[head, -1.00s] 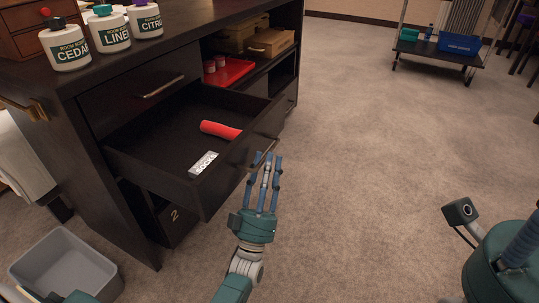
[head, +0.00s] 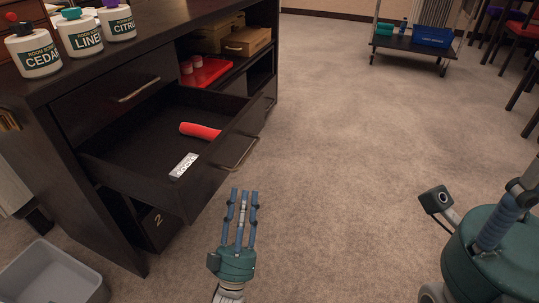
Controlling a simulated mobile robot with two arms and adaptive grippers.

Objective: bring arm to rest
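My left gripper (head: 241,205) is in the lower middle of the head view, in front of the open drawer (head: 215,182). Its fingers point up and away, and it holds nothing that I can see. It is apart from the drawer's metal handle (head: 236,160). How far its fingers are spread is hard to judge from this angle. My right arm shows at the right edge; its gripper is not in view. In the drawer lie a red cylinder (head: 200,131) and a small white labelled block (head: 183,166).
The dark cabinet (head: 75,190) stands at left with several room-scent bottles (head: 80,33) on top. A red tray (head: 208,72) sits on its shelf. A grey bin (head: 50,275) is at lower left. A cart (head: 420,45) stands far off. The carpet (head: 340,150) in the middle is clear.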

